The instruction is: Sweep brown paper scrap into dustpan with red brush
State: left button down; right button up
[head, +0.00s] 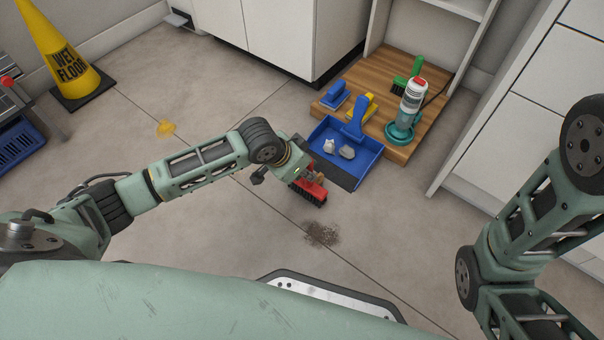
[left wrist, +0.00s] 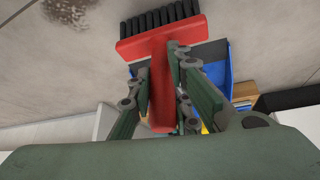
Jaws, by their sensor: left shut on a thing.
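My left gripper (head: 306,176) is shut on the red brush (head: 312,193), whose black bristles face down just above or on the floor. The red brush also fills the middle of the left wrist view (left wrist: 160,45), its handle between the fingers. The blue dustpan (head: 372,160) lies just beyond the brush, its dark lip towards me. It holds a whitish scrap (head: 329,146) and a grey scrap (head: 347,152). A small brownish bit (head: 327,185) shows by the brush; I cannot tell if it is the brown paper scrap. My right gripper is out of view.
Dark loose dirt (head: 322,234) lies on the floor nearer me. White cabinets (head: 515,110) stand right.

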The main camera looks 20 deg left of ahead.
pick_arm(q)
jog(key=shift+w+d, duration=0.2)
jog(key=shift+w, duration=0.2)
jog(key=shift+r, duration=0.1)
jog(key=shift+w+d+r+p, duration=0.1)
jog(key=shift+w+d+p, duration=0.15)
jog(key=shift+w, duration=0.15)
jog(key=shift+w+d+p, duration=0.1)
jog(key=shift+w+p, duration=0.1)
jog(key=shift+w, duration=0.2)
jog(key=shift+w+d, duration=0.2)
jog(key=shift+w, duration=0.5)
jog(key=shift+w+d, duration=0.2)
jog(key=shift+w, duration=0.3)
jog(key=shift+w+d, duration=0.15)
jog(key=shift+w, duration=0.3)
